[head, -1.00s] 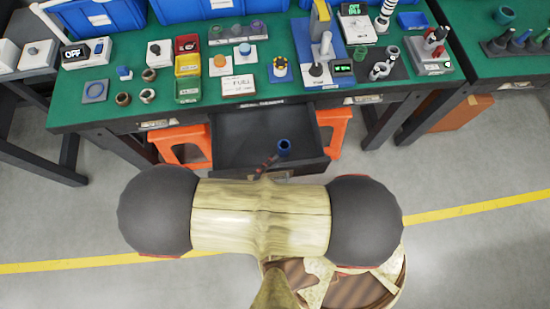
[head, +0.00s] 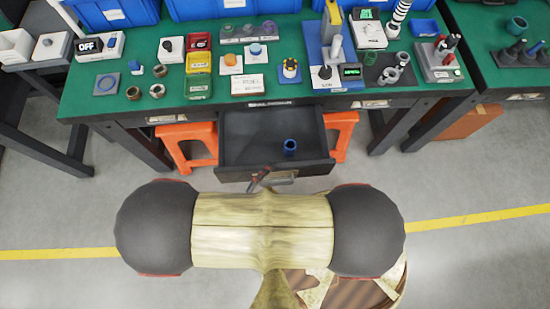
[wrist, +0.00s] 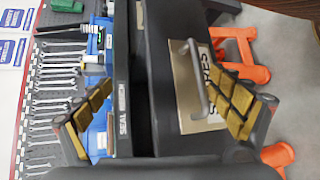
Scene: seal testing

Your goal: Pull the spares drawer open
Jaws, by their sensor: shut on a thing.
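The spares drawer (head: 232,150) is pulled out from under the green bench in the head view, and its dark inside shows. A small blue cup (head: 290,147) stands in it near the front right. The metal bar handle (wrist: 192,82) and the label reading SPARES (wrist: 212,75) show on the drawer front in the wrist view. My gripper (wrist: 165,84) has its gold-padded fingers on either side of the handle and is shut on it; the contact itself is not clear. In the head view my gripper (head: 260,179) is at the drawer front, partly hidden by my arm.
The green bench (head: 300,97) holds boxes, bins and fixtures above the drawer. Orange stools (head: 190,140) stand under it on both sides of the drawer. Bench legs (head: 395,135) flank them. Grey floor (head: 470,180) is clear in front.

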